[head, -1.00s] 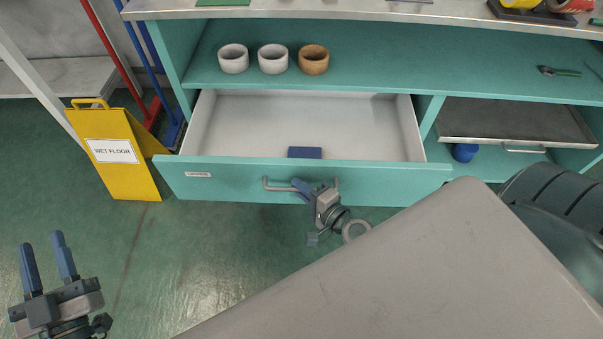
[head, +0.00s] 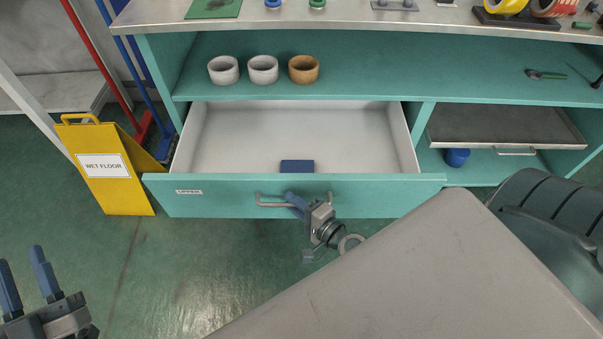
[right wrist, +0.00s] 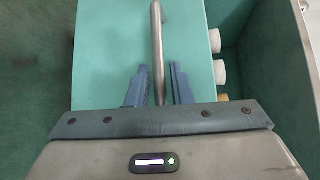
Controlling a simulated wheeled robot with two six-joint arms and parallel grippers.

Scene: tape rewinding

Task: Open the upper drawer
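The upper drawer (head: 385,195) has a teal front with a label reading "UPPER". It is pulled out, and its pale inside (head: 240,140) shows from above. Its grey bar handle (head: 272,204) is on the front. My right gripper (head: 304,201) is at the right part of the handle. In the right wrist view the handle bar (right wrist: 157,40) runs between the two blue fingers (right wrist: 158,88), with a gap on each side. My left gripper (head: 27,285) is open and empty, low at the left, away from the drawer.
A dark blue block (head: 297,166) lies in the drawer near its front. Three rings, one of them a brown ring (head: 303,69), stand on the shelf above. A yellow wet-floor sign (head: 105,175) stands left of the drawer. A grey tray (head: 500,127) is at the right.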

